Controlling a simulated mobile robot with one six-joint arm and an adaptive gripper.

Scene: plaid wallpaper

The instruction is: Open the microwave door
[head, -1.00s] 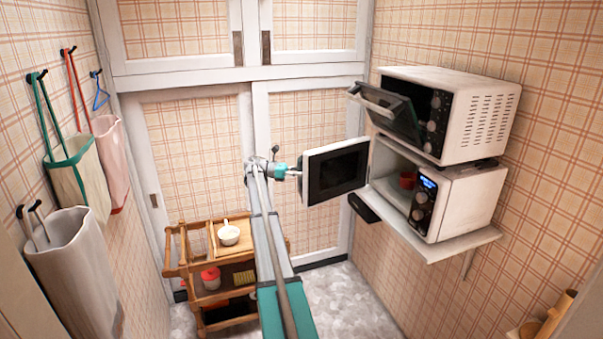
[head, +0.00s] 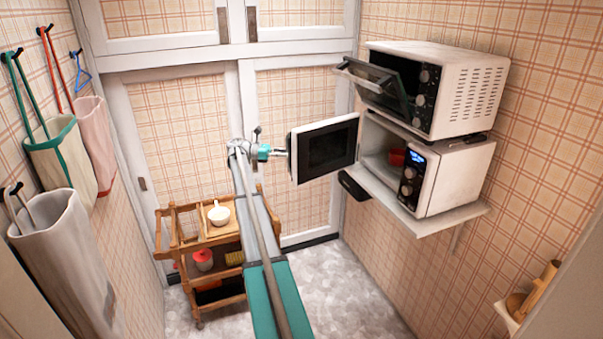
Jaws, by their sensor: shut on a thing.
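The white microwave (head: 459,173) stands on a wall shelf at the right, under a second oven. Its door (head: 325,149) is swung wide open, out to the left of the body, with its dark window showing. A red cup (head: 396,157) is visible inside the lit cavity. My gripper (head: 286,154), at the end of my grey and teal arm, is at the door's outer left edge and shut on it. The fingertips are small, and the exact grip is hard to make out.
A white oven (head: 468,92) with its own door tilted open sits above the microwave. The shelf (head: 435,221) juts from the right wall. A wooden cart (head: 208,236) with a white bowl stands left of my arm. Bags hang on the left wall. Floor is clear at right.

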